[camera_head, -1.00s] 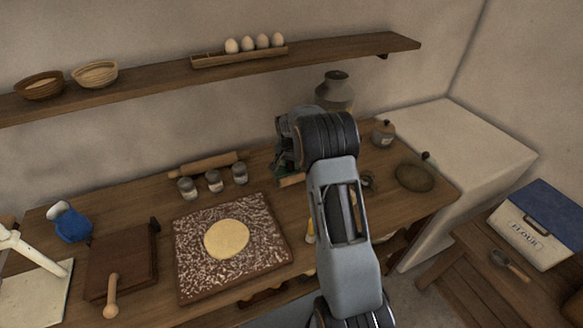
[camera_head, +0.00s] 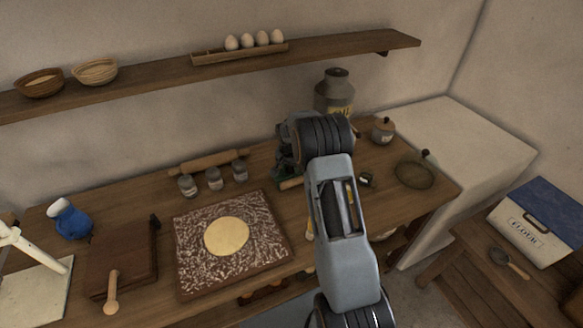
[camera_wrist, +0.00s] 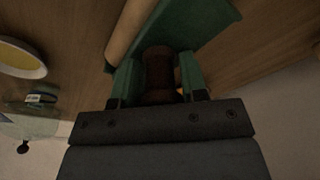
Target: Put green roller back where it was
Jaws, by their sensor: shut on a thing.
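In the wrist view my gripper (camera_wrist: 158,88) is shut on a dark brown, handle-like part (camera_wrist: 158,72), which I take to be part of the green roller. A green surface (camera_wrist: 200,25) lies just beyond it; I cannot tell whether this is roller or a rest under it. A tan cylinder (camera_wrist: 130,30) lies along its left side. In the head view my arm hides most of the grip.
A floured board (camera_head: 185,275) with dough is in front.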

